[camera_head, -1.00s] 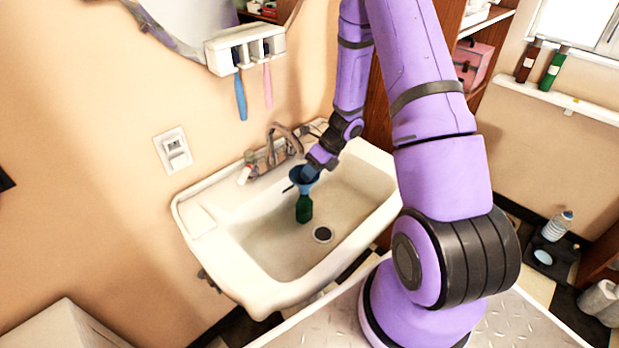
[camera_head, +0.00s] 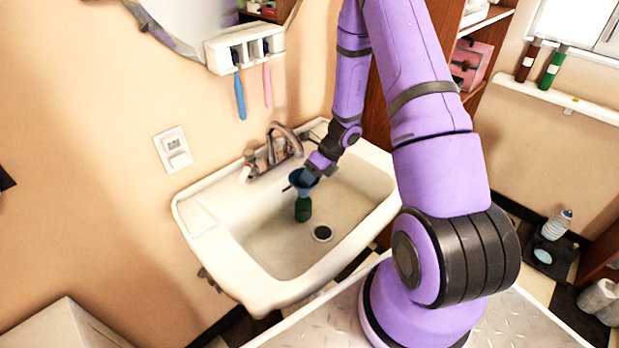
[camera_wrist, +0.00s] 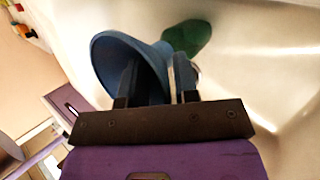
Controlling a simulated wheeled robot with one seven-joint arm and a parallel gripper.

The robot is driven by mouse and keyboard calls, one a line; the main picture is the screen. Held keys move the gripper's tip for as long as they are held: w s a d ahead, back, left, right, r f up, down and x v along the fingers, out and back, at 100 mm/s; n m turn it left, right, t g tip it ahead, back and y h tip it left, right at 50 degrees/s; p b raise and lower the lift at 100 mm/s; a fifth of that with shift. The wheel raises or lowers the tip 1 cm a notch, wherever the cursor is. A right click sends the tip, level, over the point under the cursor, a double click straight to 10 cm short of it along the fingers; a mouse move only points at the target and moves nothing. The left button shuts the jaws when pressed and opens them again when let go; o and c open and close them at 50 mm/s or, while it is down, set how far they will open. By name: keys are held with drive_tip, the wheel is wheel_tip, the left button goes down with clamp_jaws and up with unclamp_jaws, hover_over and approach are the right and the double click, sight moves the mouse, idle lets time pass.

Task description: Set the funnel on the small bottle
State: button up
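The blue funnel (camera_head: 302,181) is over the small green bottle (camera_head: 303,209), which stands in the sink basin. In the wrist view the funnel (camera_wrist: 108,62) has its wide mouth facing left, and the bottle (camera_wrist: 190,37) lies just past its narrow end. I cannot tell whether the spout is inside the bottle neck, because the funnel hides it. My gripper (camera_wrist: 154,80) is shut on the funnel's side, with one finger inside the mouth and one outside. In the head view my gripper (camera_head: 311,173) reaches down from the upper right.
The white sink (camera_head: 262,248) surrounds the bottle, with its drain (camera_head: 322,233) to the lower right. The faucet (camera_head: 285,140) stands close behind the funnel. Toothbrushes (camera_head: 240,97) hang above on the wall holder. The front of the basin is clear.

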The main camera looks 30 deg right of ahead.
drive_tip(key=o, duration=0.3)
drive_tip(key=shift+s+f, duration=0.1)
drive_tip(key=shift+f, duration=0.2)
drive_tip(key=shift+o, duration=0.2)
drive_tip(key=shift+r, duration=0.2)
